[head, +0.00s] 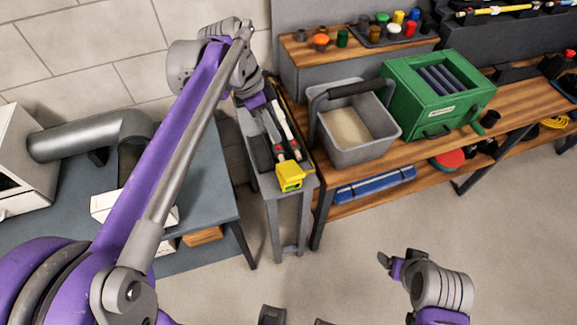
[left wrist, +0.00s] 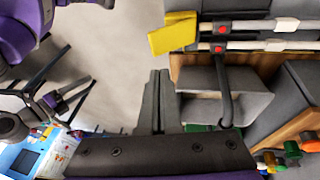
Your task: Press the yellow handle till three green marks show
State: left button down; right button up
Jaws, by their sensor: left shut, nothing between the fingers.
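The yellow handle (head: 289,171) is at the near end of a device with white-and-grey bars on a narrow grey stand. A small green patch (head: 291,185) shows on its front; separate marks are too small to count. In the left wrist view the yellow handle (left wrist: 173,34) is at the upper middle, beside two bars with red buttons. My left gripper (head: 268,120) is over the far part of the stand, behind the handle. In the left wrist view its fingers (left wrist: 158,76) are shut, empty and apart from the handle. My right gripper (head: 384,260) is low over the floor; its jaw opening is unclear.
A grey bin (head: 372,152) with a raised handle stands right of the device, with a green box (head: 425,112) beyond it on the wooden bench. A blue-grey table (head: 205,200) with a large pipe (head: 85,138) is at left. The floor in front is clear.

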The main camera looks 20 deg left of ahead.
pick_arm(q)
send_near(291, 181)
jog(key=f, duration=0.1)
jog(key=w+d+f, duration=0.1)
jog(key=f, duration=0.1)
jog(key=d+f, duration=0.1)
jog(key=shift+w+d+f, duration=0.2)
jog(key=shift+w+f, duration=0.05)
jog(key=shift+w, duration=0.1)
jog(key=shift+s+d+f, duration=0.1)
jog(key=shift+s+f, duration=0.1)
jog(key=shift+f, duration=0.15)
jog(key=shift+s+d+f, duration=0.1)
jog(key=shift+s, duration=0.05)
jog(key=shift+s+d+f+t+y+b, duration=0.3)
jog(key=shift+s+d+f+t+y, duration=0.1)
jog(key=shift+s+f+t, duration=0.25)
jog(key=shift+s+d+f+m+t+y+b, duration=0.2)
jog(key=shift+s+f+t+y+b, duration=0.25)
jog(key=shift+f, duration=0.35)
jog(key=shift+s+d+f+m+t+y+b, duration=0.1)
jog(key=shift+s+d+f+t+y+b, duration=0.15)
jog(key=shift+f+t, duration=0.45)
jog(key=shift+s+d+f+m+t+y+b, duration=0.1)
jog(key=shift+s+d+f+t+y+b, duration=0.2)
jog(key=shift+f, duration=0.55)
jog(key=shift+a, duration=0.1)
